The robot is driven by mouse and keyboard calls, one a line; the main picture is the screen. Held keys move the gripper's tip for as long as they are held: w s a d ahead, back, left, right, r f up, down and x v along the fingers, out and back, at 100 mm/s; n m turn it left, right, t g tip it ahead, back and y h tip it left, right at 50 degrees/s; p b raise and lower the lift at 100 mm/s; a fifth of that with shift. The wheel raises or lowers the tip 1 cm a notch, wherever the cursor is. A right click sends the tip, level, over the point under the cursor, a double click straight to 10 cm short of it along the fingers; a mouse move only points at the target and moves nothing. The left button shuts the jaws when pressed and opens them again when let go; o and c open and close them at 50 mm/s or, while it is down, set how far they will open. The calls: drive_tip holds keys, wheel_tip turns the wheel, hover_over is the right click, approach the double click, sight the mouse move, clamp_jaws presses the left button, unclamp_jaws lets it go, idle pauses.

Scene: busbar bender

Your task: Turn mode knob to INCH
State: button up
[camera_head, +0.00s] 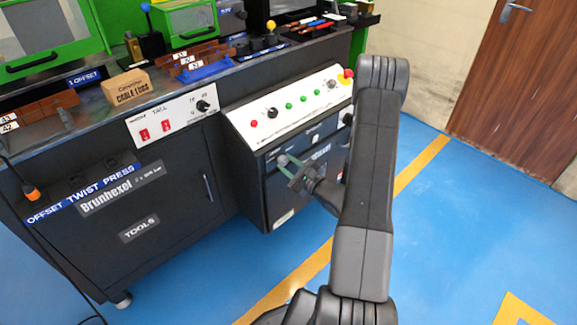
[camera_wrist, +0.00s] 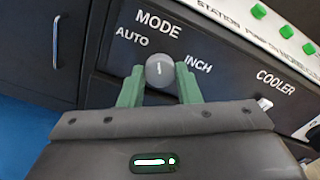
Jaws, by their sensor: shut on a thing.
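The mode knob (camera_wrist: 160,70) is a dark grey round knob on the black front panel, below the word MODE in the wrist view. AUTO is printed to its upper left and INCH to its right. In the head view my gripper (camera_head: 288,164) is at the front of the control cabinet, and the knob cannot be made out there.
A COOLER switch (camera_wrist: 265,103) sits to the right on the same panel. Above is a sloped white panel (camera_head: 290,110) with several coloured buttons. A dark cabinet door with a handle (camera_wrist: 56,42) is to the left. The blue floor in front is clear.

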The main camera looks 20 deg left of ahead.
drive_tip(key=m, duration=0.3)
drive_tip(key=shift+m, duration=0.4)
drive_tip(key=m, duration=0.3)
drive_tip(key=shift+m+p, duration=0.3)
drive_tip(key=m+p, duration=0.1)
drive_tip(key=m, duration=0.2)
drive_tip(key=shift+m, duration=0.3)
drive_tip(key=shift+m+p, duration=0.45)
drive_tip(key=shift+m, duration=1.35)
drive_tip(key=o, duration=1)
drive_tip(key=shift+d, duration=0.1)
drive_tip(key=p+v, duration=0.1)
drive_tip(key=v, duration=1.2)
drive_tip(key=shift+s+d+p, duration=0.2)
drive_tip(key=shift+d+p, duration=0.1)
drive_tip(key=shift+p, duration=0.05)
